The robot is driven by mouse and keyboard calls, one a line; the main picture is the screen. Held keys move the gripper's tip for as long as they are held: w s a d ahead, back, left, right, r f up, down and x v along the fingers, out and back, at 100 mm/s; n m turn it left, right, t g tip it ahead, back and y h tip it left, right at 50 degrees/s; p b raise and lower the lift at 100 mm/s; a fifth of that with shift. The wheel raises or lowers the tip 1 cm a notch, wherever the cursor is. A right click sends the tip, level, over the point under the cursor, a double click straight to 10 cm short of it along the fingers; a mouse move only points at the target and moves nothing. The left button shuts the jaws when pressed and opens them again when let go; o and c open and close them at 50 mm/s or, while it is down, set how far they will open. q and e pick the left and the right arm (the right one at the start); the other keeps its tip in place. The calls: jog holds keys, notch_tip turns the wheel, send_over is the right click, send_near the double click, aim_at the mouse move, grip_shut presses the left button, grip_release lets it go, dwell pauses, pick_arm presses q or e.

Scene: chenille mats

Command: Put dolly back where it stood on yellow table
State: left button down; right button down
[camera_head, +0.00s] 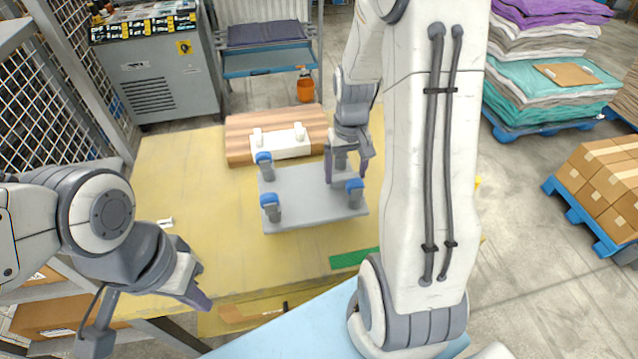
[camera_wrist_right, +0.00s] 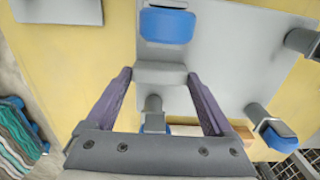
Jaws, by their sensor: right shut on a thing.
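The dolly is a grey plate (camera_head: 312,200) with blue-wheeled casters pointing up at its corners, over the yellow table (camera_head: 180,190). In the right wrist view, the fingers (camera_wrist_right: 161,78) stand either side of a grey block by a blue wheel, with the dolly plate (camera_wrist_right: 225,75) behind. The far right caster is mostly hidden by the gripper in the head view. Whether the plate touches the table is unclear. My left gripper (camera_head: 200,284) looks open and empty, left of the dolly.
A wooden board (camera_head: 240,140) and a white piece with two knobs (camera_head: 282,148) lie just behind the dolly. A green strip (camera_head: 353,258) lies in front of it. A small white item (camera_head: 166,222) lies to the left.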

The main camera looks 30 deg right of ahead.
aim_at(324, 180)
jog(key=w+a+f, duration=0.1)
jog(key=a, duration=0.1)
jog(key=w+a+f+p, duration=0.1)
jog(key=w+f, duration=0.1)
jog(key=shift+w+a, duration=0.3)
jog(key=shift+a, duration=0.05)
notch_tip(324, 180, down, 3)
jog(key=shift+r+p, duration=0.1)
jog(key=shift+p, duration=0.5)
jog(key=shift+f, duration=0.75)
